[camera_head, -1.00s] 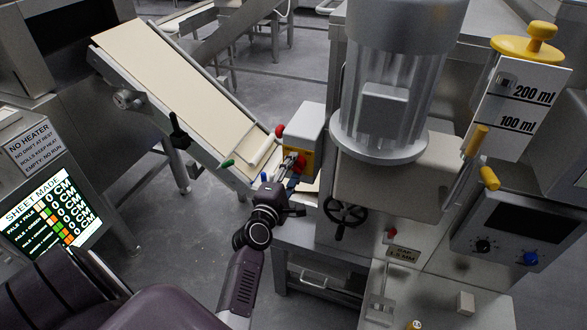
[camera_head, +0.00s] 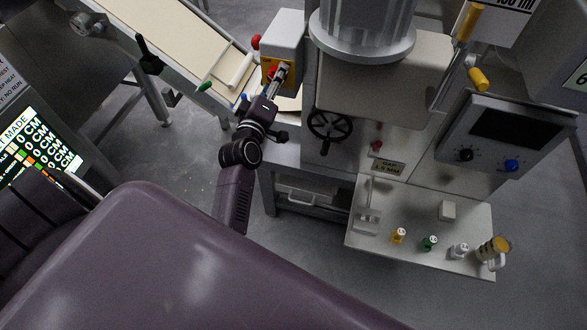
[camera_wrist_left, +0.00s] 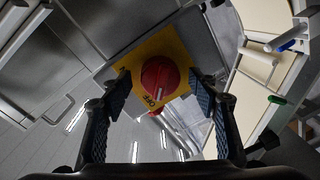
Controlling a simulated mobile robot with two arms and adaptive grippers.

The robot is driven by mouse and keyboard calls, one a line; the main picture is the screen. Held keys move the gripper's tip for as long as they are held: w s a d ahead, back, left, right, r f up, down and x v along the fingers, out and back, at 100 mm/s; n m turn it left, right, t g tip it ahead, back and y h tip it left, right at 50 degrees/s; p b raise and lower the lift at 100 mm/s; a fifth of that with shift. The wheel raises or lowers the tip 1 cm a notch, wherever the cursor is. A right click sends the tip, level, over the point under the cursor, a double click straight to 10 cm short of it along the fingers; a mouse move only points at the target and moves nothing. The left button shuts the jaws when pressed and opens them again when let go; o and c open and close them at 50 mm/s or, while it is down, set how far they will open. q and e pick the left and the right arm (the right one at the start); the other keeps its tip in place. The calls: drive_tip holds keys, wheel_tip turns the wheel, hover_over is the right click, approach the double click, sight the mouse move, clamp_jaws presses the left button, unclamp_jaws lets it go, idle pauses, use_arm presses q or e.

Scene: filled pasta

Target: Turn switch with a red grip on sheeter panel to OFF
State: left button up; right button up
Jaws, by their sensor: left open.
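The sheeter panel is a pale box (camera_head: 284,34) beside the sheeter's belt, with a yellow plate (camera_head: 267,64) on its front. In the left wrist view the yellow plate (camera_wrist_left: 184,51) carries the switch with a round red grip (camera_wrist_left: 160,76), with a pale mark on its lower part. The letters OFF show at the plate's lower edge. My left gripper (camera_head: 277,74) is at the plate in the head view. In the left wrist view its open fingers (camera_wrist_left: 160,90) stand on either side of the red grip, with visible gaps. My right gripper is not in view.
A red knob (camera_head: 255,41) sticks out from the box's left side. The sheeter belt (camera_head: 180,28) with a green-tipped lever (camera_head: 204,86) lies left. A black handwheel (camera_head: 329,125) and motor machine stand right. A shelf (camera_head: 460,210) holds small coloured items.

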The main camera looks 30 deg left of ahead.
use_arm(q)
drive_tip(key=s+d+m+b, duration=0.2)
drive_tip(key=s+d+m, duration=0.1)
drive_tip(key=s+m, duration=0.6)
drive_tip(key=d+f+m+g+h+b, duration=0.1)
drive_tip(key=d+f+g+h+b, duration=0.1)
drive_tip(key=f, duration=1.4)
drive_tip(key=s+d+f+m+g+h+b, duration=0.1)
drive_tip(key=d+f+b, duration=0.3)
drive_tip(key=f, duration=1.3)
drive_tip(key=d+m+g, duration=0.1)
drive_tip(key=d, duration=0.1)
drive_tip(key=shift+d+f+m+h, duration=0.2)
drive_tip(key=shift+d+m+h, duration=0.1)
drive_tip(key=shift+d+h, duration=0.1)
